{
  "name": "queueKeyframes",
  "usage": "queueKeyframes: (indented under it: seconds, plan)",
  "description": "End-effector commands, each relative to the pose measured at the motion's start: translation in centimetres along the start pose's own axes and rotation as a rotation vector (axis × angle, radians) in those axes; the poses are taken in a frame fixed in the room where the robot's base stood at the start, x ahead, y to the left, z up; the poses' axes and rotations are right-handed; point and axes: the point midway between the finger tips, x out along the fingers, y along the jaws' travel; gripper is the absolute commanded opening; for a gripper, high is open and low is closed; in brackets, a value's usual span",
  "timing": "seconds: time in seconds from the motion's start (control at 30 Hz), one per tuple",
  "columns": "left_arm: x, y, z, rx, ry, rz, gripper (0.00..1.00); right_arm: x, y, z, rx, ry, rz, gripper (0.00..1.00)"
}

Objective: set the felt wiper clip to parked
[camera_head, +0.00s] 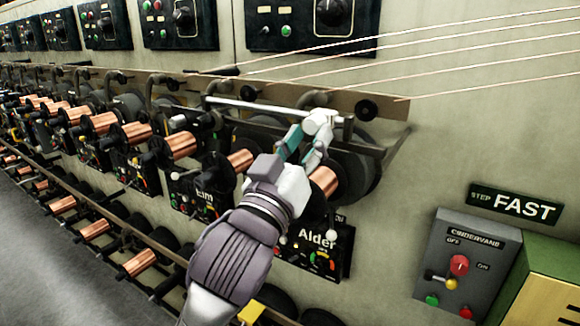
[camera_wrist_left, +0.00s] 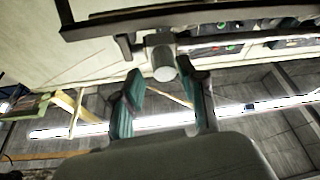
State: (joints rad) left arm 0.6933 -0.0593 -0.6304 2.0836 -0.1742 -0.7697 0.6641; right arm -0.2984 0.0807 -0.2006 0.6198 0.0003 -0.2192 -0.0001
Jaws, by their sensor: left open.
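A white clip-like block, which looks like the felt wiper clip (camera_head: 318,122), sits at the right end of a pale bar above the Alder spool (camera_head: 323,181). My left gripper (camera_head: 305,143) reaches up to it from below with teal fingers apart. In the left wrist view a pale round-ended piece (camera_wrist_left: 163,63), probably the same clip, shows at the fingertips of my left gripper (camera_wrist_left: 161,82), roughly between them. I cannot tell whether the fingers touch it. The arm hides part of the Alder spool. My right gripper is not in view.
The Alder panel (camera_head: 318,250) hangs below the gripper. The Elm position (camera_head: 200,195) and more copper spools run to the left. Thin wires cross the upper right. A grey Cindervane control box (camera_head: 462,262) and a FAST sign (camera_head: 514,206) are at the right.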

Motion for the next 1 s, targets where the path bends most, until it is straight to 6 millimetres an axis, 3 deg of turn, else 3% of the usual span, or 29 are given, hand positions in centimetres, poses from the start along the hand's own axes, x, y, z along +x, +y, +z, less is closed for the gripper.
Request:
queueKeyframes:
  seconds: [0.2, 0.43, 0.87, 1.0]
  plan:
    - [-4.9, -0.1, 0.1, -0.002, -0.002, 0.0, 0.41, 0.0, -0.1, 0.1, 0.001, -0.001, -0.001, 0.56]
    - [-8.2, 0.0, 0.1, -0.001, -0.002, 0.0, 0.41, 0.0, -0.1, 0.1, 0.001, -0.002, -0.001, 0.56]
    - [-9.0, 0.0, 0.1, 0.0, -0.001, 0.0, 0.41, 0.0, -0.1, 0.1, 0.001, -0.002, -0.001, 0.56]
    - [-8.4, -1.2, 2.2, 0.007, -0.04, -0.025, 0.41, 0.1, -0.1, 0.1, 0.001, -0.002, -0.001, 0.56]
